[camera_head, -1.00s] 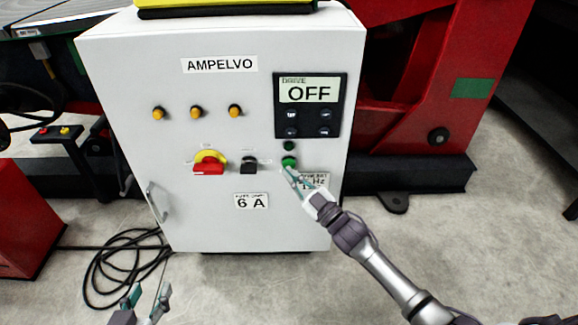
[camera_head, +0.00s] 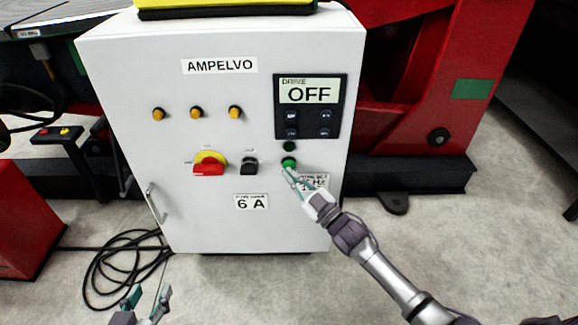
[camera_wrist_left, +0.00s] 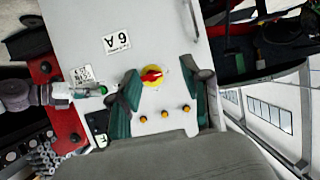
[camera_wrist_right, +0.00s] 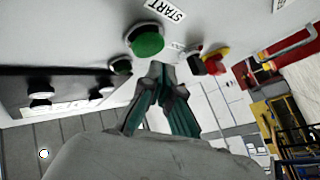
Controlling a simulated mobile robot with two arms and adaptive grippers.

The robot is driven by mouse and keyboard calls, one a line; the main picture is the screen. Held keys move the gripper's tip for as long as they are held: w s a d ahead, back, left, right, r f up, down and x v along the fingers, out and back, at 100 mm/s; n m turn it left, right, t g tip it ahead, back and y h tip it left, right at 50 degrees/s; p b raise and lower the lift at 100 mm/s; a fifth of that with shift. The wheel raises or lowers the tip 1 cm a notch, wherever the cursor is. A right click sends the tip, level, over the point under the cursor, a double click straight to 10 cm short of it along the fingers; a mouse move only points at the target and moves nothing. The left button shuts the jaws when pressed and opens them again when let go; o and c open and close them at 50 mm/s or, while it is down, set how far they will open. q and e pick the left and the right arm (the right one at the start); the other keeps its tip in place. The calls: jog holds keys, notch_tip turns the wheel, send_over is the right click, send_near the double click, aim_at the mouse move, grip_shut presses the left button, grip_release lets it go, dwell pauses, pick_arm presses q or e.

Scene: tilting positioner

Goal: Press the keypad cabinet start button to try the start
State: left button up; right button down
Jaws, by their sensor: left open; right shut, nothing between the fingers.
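The grey keypad cabinet (camera_head: 215,110) stands in front of me. Its green start button (camera_head: 289,162) is on the right of the front, below the keypad display (camera_head: 310,94), which reads OFF. My right gripper (camera_head: 287,173) is shut and empty, its tips just below the button. In the right wrist view the green button (camera_wrist_right: 145,40) sits beside a START label (camera_wrist_right: 166,9); the shut fingertips (camera_wrist_right: 160,75) are close, seemingly apart from it. My left gripper (camera_head: 147,296) is open and empty, low at the left, in front of the cabinet.
A red and yellow rotary switch (camera_head: 209,164), a black selector (camera_head: 249,165) and orange lamps (camera_head: 196,112) are on the cabinet front. A door handle (camera_head: 156,202) projects at lower left. Black cable (camera_head: 118,262) lies coiled on the floor. Red machinery (camera_head: 440,95) stands behind.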

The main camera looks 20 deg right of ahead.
jog(key=shift+w, duration=0.15)
pick_arm(q)
jog(key=shift+w+d+r+t, duration=0.1)
jog(key=shift+w+r+t, duration=0.25)
jog(key=shift+r, duration=0.25)
pick_arm(e)
jog(key=shift+w+d, duration=0.15)
jog(key=shift+w, duration=0.15)
